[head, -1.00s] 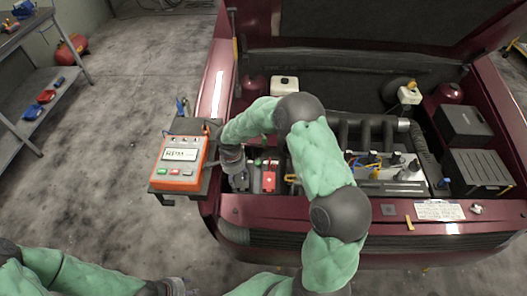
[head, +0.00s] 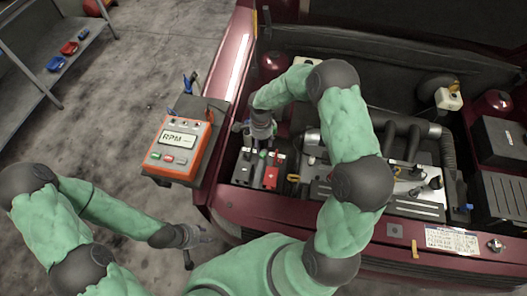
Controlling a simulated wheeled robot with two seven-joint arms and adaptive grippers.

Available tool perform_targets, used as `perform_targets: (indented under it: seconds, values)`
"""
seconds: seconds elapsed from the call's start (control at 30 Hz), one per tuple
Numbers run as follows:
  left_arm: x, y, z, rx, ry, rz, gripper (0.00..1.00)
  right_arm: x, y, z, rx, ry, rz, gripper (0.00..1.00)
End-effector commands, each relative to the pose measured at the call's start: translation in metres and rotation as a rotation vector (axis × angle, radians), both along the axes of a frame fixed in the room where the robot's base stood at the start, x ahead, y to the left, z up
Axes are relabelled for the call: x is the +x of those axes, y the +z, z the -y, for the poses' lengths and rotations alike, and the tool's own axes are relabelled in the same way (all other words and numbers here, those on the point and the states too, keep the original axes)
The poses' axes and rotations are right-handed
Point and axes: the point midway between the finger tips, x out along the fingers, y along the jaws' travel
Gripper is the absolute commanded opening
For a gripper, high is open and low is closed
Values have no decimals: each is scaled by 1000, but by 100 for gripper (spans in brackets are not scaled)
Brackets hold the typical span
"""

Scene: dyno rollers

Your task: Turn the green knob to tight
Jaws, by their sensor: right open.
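A small green knob (head: 263,154) shows on top of the battery (head: 243,168) at the front left of the engine bay, beside a red terminal cover (head: 271,177). My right gripper (head: 259,143) is open and points down just above the knob; its fingers partly hide that area, and I cannot tell whether they touch it. My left gripper (head: 203,240) is low in the picture, in front of the car, empty, with its fingers apart.
An orange RPM meter (head: 179,146) stands on a tray left of the car. The engine (head: 405,190) lies right of the battery. The red front edge (head: 345,232) of the car runs below. A grey shelf (head: 35,45) stands at the far left.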

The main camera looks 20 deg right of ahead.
Motion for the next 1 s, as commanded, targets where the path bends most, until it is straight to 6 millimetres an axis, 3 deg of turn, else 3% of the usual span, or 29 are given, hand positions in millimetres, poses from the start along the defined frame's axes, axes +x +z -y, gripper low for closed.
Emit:
perform_targets:
  seconds: [0.2, 0.4, 0.87, 1.0]
  values:
    - [0, -6, 0, 0, 0, 0, 40, -2, -42, 0, 0, 1, -3, 50]
    - [0, -9, 0, 0, 0, 0, 40, -2, -67, 1, -1, 0, -1, 50]
    - [0, -10, 0, 0, -1, 0, 40, -3, -77, 1, -1, 1, 1, 50]
    - [0, -10, 0, 0, -1, 0, 40, -3, -77, 1, -1, 0, 1, 13]
